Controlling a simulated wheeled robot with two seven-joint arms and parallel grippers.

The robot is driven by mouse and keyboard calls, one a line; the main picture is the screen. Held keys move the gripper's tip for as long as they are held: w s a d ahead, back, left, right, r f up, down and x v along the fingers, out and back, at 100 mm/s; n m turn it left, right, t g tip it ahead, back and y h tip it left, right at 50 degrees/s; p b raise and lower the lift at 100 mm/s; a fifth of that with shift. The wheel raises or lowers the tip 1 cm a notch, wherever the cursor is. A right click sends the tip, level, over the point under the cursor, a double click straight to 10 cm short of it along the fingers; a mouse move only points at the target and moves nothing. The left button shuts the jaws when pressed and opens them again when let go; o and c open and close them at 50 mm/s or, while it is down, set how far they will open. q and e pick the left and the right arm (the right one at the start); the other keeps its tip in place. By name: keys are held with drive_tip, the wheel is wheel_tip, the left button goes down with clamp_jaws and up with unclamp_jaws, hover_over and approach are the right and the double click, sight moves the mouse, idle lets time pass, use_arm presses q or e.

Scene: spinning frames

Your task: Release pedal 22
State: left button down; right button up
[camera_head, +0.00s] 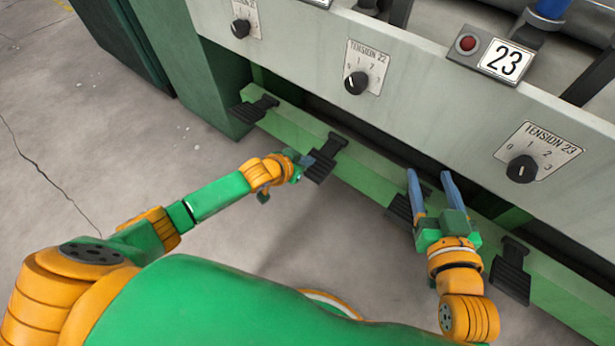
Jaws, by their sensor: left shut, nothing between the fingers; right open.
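Several black ribbed foot pedals stick out along a green rail at the machine's base, and I can read no numbers on them. One pedal (326,157) lies below the TENSION 22 dial (356,83). My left gripper (307,161) is shut and empty at this pedal's left edge; I cannot tell whether it touches. My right gripper (428,178) is open, its blue fingers pointing toward the rail, over another pedal (400,207) that it partly hides.
More pedals stand at the left (256,108) and the right (511,270). Above are a TENSION 23 dial (522,168), a red button (467,43) and a 23 plate (503,61). The grey panel overhangs the rail. The cracked concrete floor (80,130) is clear on the left.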

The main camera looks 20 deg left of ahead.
use_arm(q)
drive_tip(key=shift+f, duration=0.15)
idle(0.4)
drive_tip(key=shift+f+b, duration=0.95)
drive_tip(key=shift+f, duration=0.05)
drive_tip(key=s+a+r+p, duration=0.2)
drive_tip(key=s+p, duration=0.4)
drive_tip(key=p, duration=0.3)
drive_tip(key=shift+s+a+r, duration=0.3)
drive_tip(key=shift+s+r, duration=0.05)
drive_tip(key=shift+r, duration=0.15)
drive_tip(key=shift+r, duration=0.1)
